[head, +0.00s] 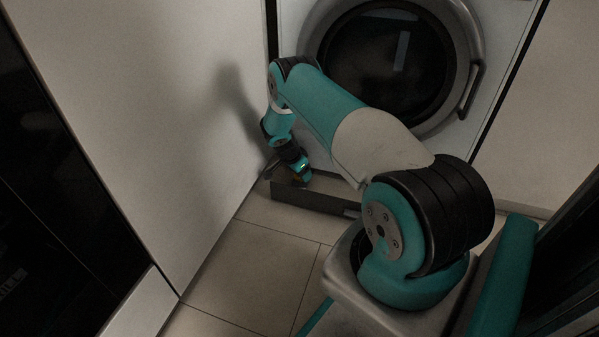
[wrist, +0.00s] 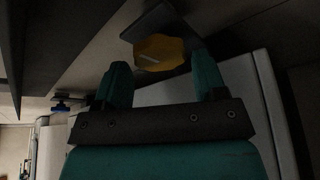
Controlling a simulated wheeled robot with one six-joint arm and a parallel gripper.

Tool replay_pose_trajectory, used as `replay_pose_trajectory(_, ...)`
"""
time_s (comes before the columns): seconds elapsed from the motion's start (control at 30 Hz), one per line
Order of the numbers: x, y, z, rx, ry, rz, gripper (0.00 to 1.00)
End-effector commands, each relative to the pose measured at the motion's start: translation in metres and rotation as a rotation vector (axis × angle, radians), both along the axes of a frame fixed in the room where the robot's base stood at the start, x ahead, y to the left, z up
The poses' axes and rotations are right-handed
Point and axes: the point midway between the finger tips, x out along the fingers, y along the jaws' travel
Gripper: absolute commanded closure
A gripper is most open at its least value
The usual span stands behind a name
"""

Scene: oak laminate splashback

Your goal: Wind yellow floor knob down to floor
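The yellow knob (wrist: 158,50) shows in the wrist view, faceted, with a pale line on its face. It sits in front of a dark flat plate (wrist: 154,20). My gripper (wrist: 161,66) is open, with one teal finger to the left of the knob and one to the right. The knob appears in line with the gap, at or just beyond the fingertips; I cannot tell whether they touch it. In the head view my gripper (head: 298,174) is low, near the floor by the washing machine's lower left corner, and the knob there is too small and dark to make out.
The washing machine (head: 318,160) with a round dark door stands at the back. A dark low strip (head: 310,198) lies along its foot. A pale cabinet wall (head: 150,110) is close on the left. Tiled floor (head: 255,265) is clear in front. A small blue part (wrist: 62,106) shows in the wrist view.

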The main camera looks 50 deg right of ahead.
Motion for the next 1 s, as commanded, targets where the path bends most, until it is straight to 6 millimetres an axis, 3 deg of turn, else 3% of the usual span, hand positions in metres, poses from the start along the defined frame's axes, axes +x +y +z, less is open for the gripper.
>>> replay_pose_trajectory(0.23,-0.0003,0.0017,-0.0011,0.002,0.001,0.033,0.35)
replay_pose_trajectory(0.37,-0.0021,0.0016,-0.0004,0.003,0.001,0.144,0.35)
replay_pose_trajectory(1.0,-0.0088,-0.0027,-0.0066,0.001,-0.001,1.006,0.35)
